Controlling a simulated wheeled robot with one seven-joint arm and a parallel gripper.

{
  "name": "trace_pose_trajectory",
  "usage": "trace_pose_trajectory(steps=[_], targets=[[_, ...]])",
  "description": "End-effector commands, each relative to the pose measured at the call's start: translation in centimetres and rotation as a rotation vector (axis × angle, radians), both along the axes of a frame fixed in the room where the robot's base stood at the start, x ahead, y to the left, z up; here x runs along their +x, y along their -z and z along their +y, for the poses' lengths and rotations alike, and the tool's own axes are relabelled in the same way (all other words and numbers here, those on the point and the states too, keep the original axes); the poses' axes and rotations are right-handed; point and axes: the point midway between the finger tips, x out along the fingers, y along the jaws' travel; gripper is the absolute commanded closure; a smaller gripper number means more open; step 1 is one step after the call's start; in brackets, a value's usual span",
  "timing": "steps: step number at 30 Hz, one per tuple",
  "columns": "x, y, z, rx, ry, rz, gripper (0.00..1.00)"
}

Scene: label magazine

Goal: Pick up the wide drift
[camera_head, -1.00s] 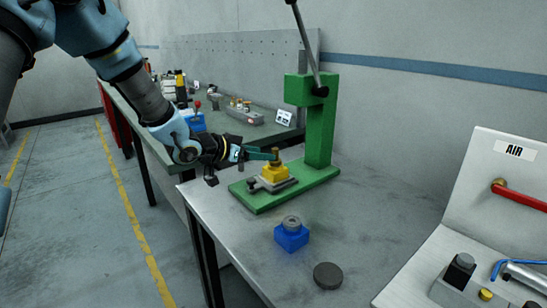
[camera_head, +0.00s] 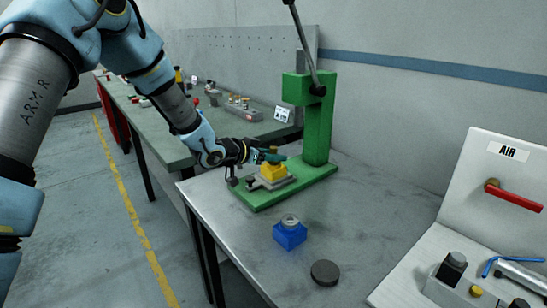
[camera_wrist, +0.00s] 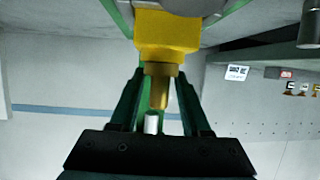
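A stepped brass piece (camera_wrist: 159,90), likely the wide drift, stands on the yellow block (camera_wrist: 166,32) in the wrist view. In the head view the yellow block (camera_head: 274,172) sits on the green press base, and my gripper's dark green fingers (camera_head: 272,157) hide the brass piece. In the wrist view my gripper (camera_wrist: 160,76) has one finger on each side of the brass piece. Gaps show beside its narrow part. The fingertips are close to its wider collar; any contact there is unclear.
The green press (camera_head: 318,115) stands just behind, its lever raised. A blue block (camera_head: 290,236) with a grey ring and a dark disc (camera_head: 325,272) are on the grey table (camera_head: 390,215). An air panel (camera_head: 470,185) stands at right. A green bench (camera_head: 165,125) lies behind my arm.

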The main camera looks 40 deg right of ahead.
Motion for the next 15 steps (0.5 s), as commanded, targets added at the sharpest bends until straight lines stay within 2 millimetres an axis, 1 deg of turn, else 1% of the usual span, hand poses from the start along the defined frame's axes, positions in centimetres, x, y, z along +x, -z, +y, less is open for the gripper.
trace_pose_trajectory(steps=[1, 9, 12, 15], targets=[[0.0, 0.0, 0.01, 0.0, 0.0, 0.0, 0.6], [-0.02, 0.08, 0.06, 0.002, 0.0, 0.001, 0.9], [-0.02, 0.17, 0.09, 0.004, 0.0, 0.001, 1.0], [-0.03, 0.24, 0.12, 0.005, -0.001, 0.002, 1.0]])
